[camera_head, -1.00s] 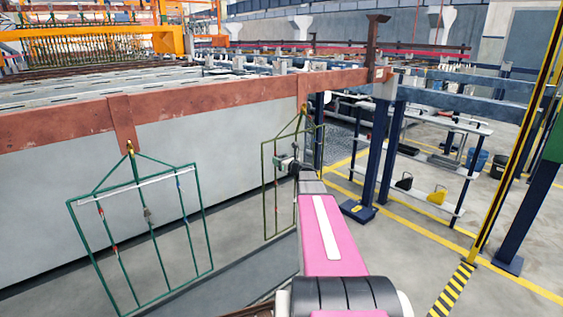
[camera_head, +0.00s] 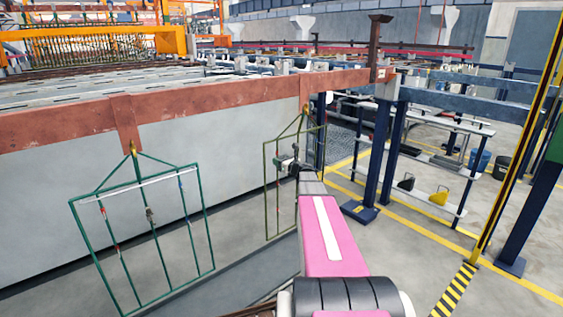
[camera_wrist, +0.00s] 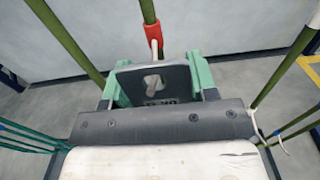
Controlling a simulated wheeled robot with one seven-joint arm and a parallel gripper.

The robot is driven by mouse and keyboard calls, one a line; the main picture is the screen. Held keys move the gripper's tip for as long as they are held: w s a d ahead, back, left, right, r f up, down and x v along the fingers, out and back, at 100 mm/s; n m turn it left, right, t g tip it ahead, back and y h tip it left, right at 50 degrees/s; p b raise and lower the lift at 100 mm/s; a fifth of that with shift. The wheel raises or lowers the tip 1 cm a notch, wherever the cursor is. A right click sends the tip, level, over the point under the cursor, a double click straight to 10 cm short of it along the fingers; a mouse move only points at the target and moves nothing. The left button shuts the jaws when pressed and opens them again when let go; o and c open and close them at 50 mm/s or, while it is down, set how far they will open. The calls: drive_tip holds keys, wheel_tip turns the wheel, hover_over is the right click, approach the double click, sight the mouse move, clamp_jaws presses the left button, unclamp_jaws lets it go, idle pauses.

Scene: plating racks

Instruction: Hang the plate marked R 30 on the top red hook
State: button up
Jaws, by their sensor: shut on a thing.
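My gripper (camera_wrist: 158,82) is shut on a dark grey plate (camera_wrist: 137,77), with a green finger at each side of it. The plate has a pale hole near its middle and a marking low on its face, partly hidden and too small to read surely. A red hook (camera_wrist: 155,36) with a white tip sits on the olive-green middle bar of the rack, just beyond the plate's top edge. I cannot tell whether the tip touches the plate. In the head view, my gripper (camera_head: 286,163) is at the upper part of the farther rack (camera_head: 265,190); the plate is hardly discernible there.
A second green rack (camera_head: 206,226) with several small coloured hooks hangs at the left from the rusty beam (camera_head: 60,128). A grey tank wall (camera_head: 60,220) stands behind both racks. A blue post (camera_head: 383,160) stands right of my arm, before a shelf with a yellow object (camera_head: 438,196).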

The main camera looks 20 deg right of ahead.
drive_tip(key=shift+w+f, duration=0.2)
drive_tip(key=shift+f, duration=0.05)
idle(0.5)
drive_tip(key=o, duration=1.1)
drive_tip(key=shift+s, duration=0.1)
